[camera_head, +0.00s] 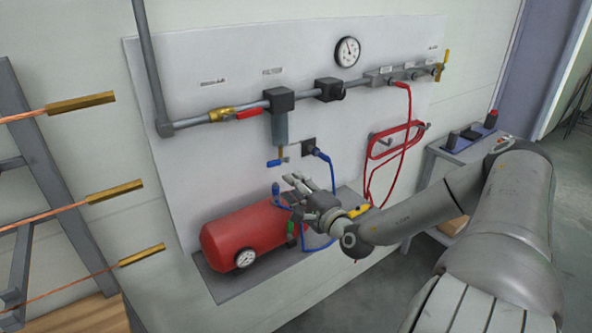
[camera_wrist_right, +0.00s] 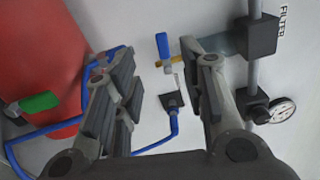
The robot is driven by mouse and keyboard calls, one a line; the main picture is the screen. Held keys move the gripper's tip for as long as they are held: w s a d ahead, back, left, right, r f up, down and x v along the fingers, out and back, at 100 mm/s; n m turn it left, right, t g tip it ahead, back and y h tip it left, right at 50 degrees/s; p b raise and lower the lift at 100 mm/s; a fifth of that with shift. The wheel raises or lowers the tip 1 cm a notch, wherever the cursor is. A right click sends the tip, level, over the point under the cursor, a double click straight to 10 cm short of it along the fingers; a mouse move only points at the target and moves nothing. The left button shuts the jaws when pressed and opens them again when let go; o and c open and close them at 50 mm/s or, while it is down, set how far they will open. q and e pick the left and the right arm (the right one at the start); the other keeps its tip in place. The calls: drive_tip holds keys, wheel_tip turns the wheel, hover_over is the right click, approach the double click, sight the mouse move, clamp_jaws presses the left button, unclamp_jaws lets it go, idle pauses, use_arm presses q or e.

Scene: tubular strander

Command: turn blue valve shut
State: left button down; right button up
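The blue valve (camera_head: 277,162) has a small blue handle and hangs on a brass fitting under the grey filter (camera_head: 280,127) on the wall panel. In the right wrist view its blue handle (camera_wrist_right: 162,46) stands upright beside the brass body, seen through the gap between my fingers. My right gripper (camera_head: 286,184) is just below and to the right of the valve in the head view. It is open and empty, fingers spread, and it appears apart from the valve. My left gripper is not in view.
A red tank (camera_head: 246,236) with a gauge and a green handle (camera_wrist_right: 38,102) stands below. A blue hose (camera_head: 326,172) runs from a black socket (camera_head: 309,146). A red-handled valve (camera_head: 247,115) sits on the pipe above. A red hose (camera_head: 404,120) hangs at right.

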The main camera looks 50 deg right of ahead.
drive_tip(key=shift+s, duration=0.25)
